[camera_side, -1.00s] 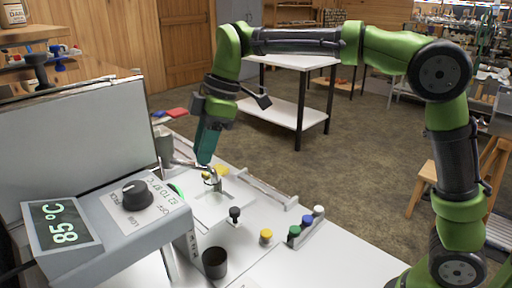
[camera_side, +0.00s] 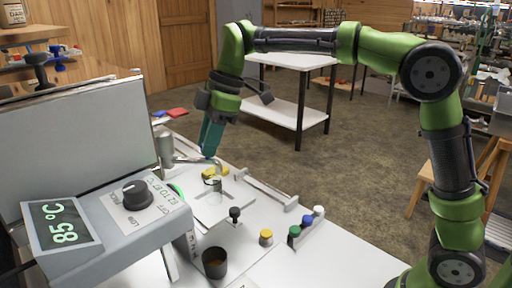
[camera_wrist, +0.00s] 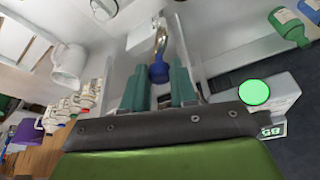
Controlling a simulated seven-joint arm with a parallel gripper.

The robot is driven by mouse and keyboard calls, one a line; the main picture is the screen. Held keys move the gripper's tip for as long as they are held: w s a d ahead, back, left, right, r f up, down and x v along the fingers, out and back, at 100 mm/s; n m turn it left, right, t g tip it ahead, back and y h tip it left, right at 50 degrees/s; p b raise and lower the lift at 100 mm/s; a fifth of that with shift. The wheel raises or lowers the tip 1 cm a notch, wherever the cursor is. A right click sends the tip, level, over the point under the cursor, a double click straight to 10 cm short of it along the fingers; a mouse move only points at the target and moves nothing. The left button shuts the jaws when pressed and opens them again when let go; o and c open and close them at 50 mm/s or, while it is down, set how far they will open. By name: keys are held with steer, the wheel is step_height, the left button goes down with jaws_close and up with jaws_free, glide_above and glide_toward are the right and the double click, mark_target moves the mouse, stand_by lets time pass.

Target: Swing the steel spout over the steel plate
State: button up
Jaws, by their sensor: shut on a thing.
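The steel spout (camera_side: 190,161) reaches right from a grey post at the back of the bench. In the wrist view, the spout (camera_wrist: 160,40) is a shiny curved tube with a blue grip (camera_wrist: 158,72) at its near end. My gripper (camera_side: 209,155) points down at the spout's free end. In the wrist view its teal fingers (camera_wrist: 160,88) are shut on the blue grip, one on each side. A pale flat plate (camera_side: 208,212), seemingly the steel plate, lies on the bench nearer the camera than the spout. I cannot tell exactly what is under the spout's tip.
A control box (camera_side: 145,215) reading 85 °C stands at the left front. A dark cup (camera_side: 214,263), a black knob (camera_side: 235,214), a yellow-capped jar (camera_side: 266,237) and a row of small bottles (camera_side: 307,222) stand around the plate. A low rail (camera_side: 265,188) runs behind it.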

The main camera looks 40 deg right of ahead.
steer(key=shift+w+d, duration=0.75)
steer(key=shift+w, duration=0.1)
steer(key=shift+w, duration=0.1)
stand_by(0.3)
steer(key=shift+w+d, duration=0.5)
steer(key=shift+w, duration=0.35)
steer(key=shift+w+d, duration=0.25)
steer(key=shift+w, duration=0.9)
